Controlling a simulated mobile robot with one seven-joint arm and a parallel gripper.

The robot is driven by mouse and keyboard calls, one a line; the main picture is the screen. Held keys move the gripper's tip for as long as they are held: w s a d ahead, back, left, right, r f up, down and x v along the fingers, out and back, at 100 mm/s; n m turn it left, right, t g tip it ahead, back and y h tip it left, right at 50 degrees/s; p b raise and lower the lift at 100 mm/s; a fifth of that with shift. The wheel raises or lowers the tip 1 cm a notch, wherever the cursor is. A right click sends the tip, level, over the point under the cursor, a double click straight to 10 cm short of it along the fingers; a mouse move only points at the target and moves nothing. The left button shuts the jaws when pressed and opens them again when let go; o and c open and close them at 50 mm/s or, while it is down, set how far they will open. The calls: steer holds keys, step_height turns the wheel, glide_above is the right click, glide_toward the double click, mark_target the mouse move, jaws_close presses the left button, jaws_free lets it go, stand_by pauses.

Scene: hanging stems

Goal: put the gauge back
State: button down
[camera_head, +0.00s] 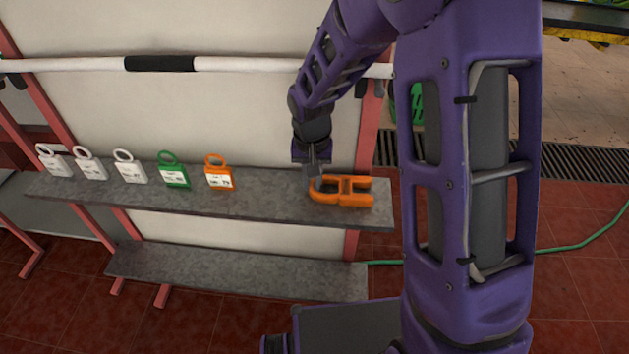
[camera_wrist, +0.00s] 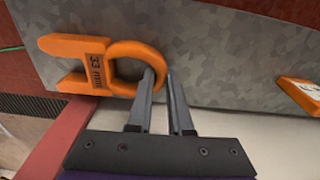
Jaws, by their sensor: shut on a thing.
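The orange gauge (camera_wrist: 72,47), a two-pronged fork with a ring handle and a "33 mm" label, lies flat at the right end of the grey upper shelf (camera_head: 270,200). It also shows in the head view (camera_head: 352,198), prongs pointing right. My gripper (camera_head: 314,180) reaches down to its ring end. In the wrist view my gripper (camera_wrist: 163,78) is shut on the ring's rim, one finger inside the ring and one outside. The gauge appears to rest on the shelf or just above it; I cannot tell which.
On the same shelf stand several ringed tags: white ones (camera_head: 130,171), a green one (camera_head: 174,174) and an orange one (camera_head: 219,178). A white rail (camera_head: 80,64) with a black band runs above. A lower shelf (camera_head: 230,273) is bare. The shelf between orange tag and gauge is clear.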

steer(key=shift+w, duration=0.15)
steer(key=shift+f, duration=0.15)
steer(key=c, duration=0.8)
jaws_free()
steer(key=shift+c, duration=0.2)
step_height(320, 180, up, 12)
steer(key=s+p, duration=0.1)
steer(key=p, duration=0.1)
steer(key=shift+s, duration=0.15)
